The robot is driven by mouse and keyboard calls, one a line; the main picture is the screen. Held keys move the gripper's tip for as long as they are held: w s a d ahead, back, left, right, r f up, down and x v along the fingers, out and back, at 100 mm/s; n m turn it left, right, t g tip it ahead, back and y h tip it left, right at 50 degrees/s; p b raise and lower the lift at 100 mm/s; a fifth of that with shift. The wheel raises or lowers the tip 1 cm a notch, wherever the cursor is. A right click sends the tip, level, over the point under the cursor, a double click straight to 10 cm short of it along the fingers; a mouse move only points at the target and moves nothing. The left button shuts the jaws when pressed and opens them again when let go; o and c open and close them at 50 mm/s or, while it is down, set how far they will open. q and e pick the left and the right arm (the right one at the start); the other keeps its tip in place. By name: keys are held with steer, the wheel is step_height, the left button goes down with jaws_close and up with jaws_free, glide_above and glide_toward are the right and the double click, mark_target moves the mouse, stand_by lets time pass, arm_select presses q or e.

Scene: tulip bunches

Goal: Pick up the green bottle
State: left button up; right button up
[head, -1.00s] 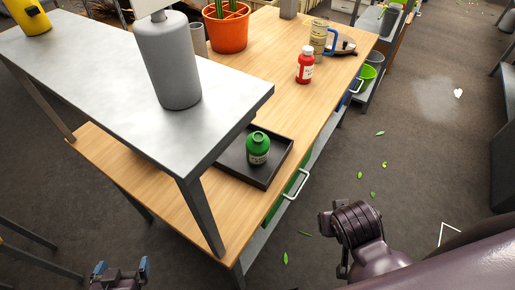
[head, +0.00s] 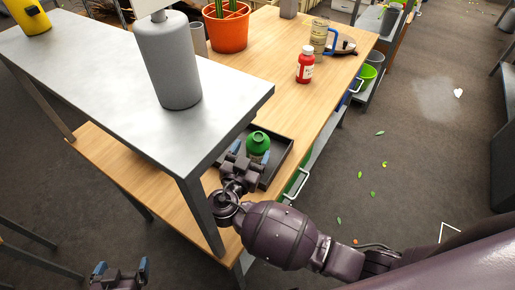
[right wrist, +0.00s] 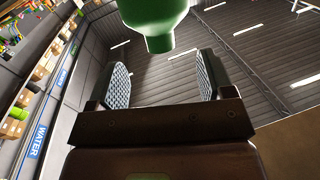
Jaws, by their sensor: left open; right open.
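The green bottle (head: 258,141) stands in a black tray (head: 279,166) on the wooden table. My right gripper (head: 250,157) is at the tray, open, with its fingers close to the near side of the bottle. In the right wrist view the green bottle (right wrist: 156,20) shows at the top, just beyond the two open fingers (right wrist: 160,82), and nothing is gripped. The lower part of the bottle is hidden by the gripper in the head view. My left gripper (head: 119,272) is open and empty at the bottom left, away from the table.
A grey metal shelf (head: 95,60) stands over the table's left part, its corner and leg close to my right gripper. A red bottle (head: 305,66), an orange pot (head: 228,30) and a glass jar with a blue handle (head: 320,36) stand farther back. The wood between is clear.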

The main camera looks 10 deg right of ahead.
mark_target(261, 133)
steer(key=shift+x, duration=1.1)
steer(key=shift+p+x, duration=0.7)
steer(key=shift+x, duration=1.95)
steer(key=shift+r, duration=0.1)
